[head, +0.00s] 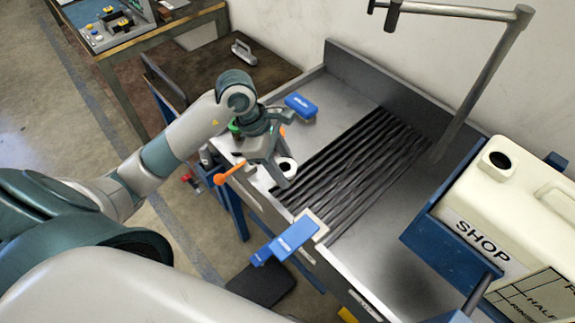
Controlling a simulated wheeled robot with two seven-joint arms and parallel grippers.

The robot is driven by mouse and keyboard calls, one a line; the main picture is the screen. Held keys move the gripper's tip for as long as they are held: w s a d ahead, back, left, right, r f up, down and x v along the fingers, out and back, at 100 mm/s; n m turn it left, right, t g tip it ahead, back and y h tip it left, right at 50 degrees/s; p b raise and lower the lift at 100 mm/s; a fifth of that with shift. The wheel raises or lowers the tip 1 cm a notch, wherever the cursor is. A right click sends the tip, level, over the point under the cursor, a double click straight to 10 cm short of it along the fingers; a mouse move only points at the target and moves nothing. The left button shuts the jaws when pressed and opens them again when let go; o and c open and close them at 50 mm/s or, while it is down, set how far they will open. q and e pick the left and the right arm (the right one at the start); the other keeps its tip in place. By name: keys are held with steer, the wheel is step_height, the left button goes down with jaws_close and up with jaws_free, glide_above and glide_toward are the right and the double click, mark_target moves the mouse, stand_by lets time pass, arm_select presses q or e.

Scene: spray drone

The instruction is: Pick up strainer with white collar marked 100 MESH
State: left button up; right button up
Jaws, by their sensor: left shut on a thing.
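My left gripper (281,178) reaches down over the left part of the metal sink bench. It is shut on a small white-collared piece (287,165) with a dark centre, which looks like a strainer. The fingers and wrist cover much of this piece, and no marking on it can be read. Small green (233,126) and orange (282,131) parts show around the gripper, partly hidden by it. My right gripper is not in view.
A ribbed black drain area (355,170) fills the bench middle. A blue block (300,105) lies behind the gripper. A blue-handled tool (287,241) lies at the front edge. An orange-ended lever (222,178) is left. A white jug (510,205) and metal pipe (470,95) stand right.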

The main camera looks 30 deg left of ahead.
arm_select(q)
steer(key=s+d+r+b, duration=0.1)
steer(key=s+d+r, duration=0.1)
steer(key=s+r, duration=0.2)
steer(key=shift+s+b, duration=0.35)
steer(key=shift+s, duration=0.9)
